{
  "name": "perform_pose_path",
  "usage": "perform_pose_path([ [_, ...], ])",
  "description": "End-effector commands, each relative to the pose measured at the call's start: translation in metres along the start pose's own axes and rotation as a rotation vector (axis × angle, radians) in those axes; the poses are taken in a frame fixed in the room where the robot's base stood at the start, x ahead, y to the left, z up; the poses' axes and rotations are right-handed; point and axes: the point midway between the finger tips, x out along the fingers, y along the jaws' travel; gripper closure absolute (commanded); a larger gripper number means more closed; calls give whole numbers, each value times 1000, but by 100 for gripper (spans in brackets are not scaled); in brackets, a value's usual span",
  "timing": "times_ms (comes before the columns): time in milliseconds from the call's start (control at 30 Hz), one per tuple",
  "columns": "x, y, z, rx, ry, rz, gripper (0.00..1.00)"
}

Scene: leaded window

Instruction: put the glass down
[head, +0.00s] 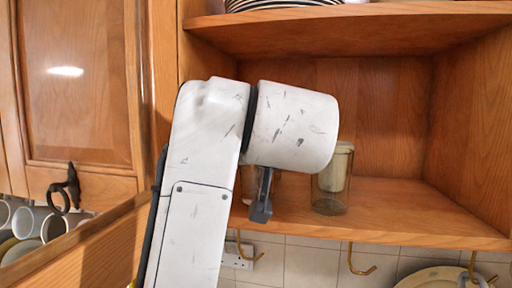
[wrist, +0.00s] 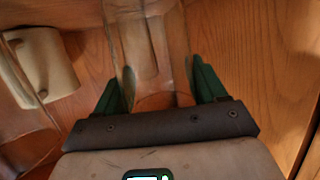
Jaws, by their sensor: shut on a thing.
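My gripper (wrist: 160,88) is shut on a clear glass (wrist: 150,55), with a green finger on each side of it in the wrist view. The glass is see-through, and wood grain shows through and around it. In the head view my gripper (head: 262,205) is at the front of the open wooden shelf (head: 400,210), and my wrist hides most of the held glass. I cannot tell whether the glass's base touches the shelf.
Another clear glass with a cream cup-like piece in it (head: 331,195) stands on the shelf, right of my gripper; the cream piece (wrist: 45,65) shows left in the wrist view. Free shelf lies further right. Plates (head: 280,5) sit above. Brass hooks (head: 360,262) hang below.

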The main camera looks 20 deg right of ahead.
Motion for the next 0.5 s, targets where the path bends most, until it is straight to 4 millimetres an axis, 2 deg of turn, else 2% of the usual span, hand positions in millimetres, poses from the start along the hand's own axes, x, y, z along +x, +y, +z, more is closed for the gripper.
perform_pose_path([
  [367,1,0,4,0,1,0,73],
  [400,1,0,3,0,0,0,26],
  [500,1,0,3,0,0,0,16],
])
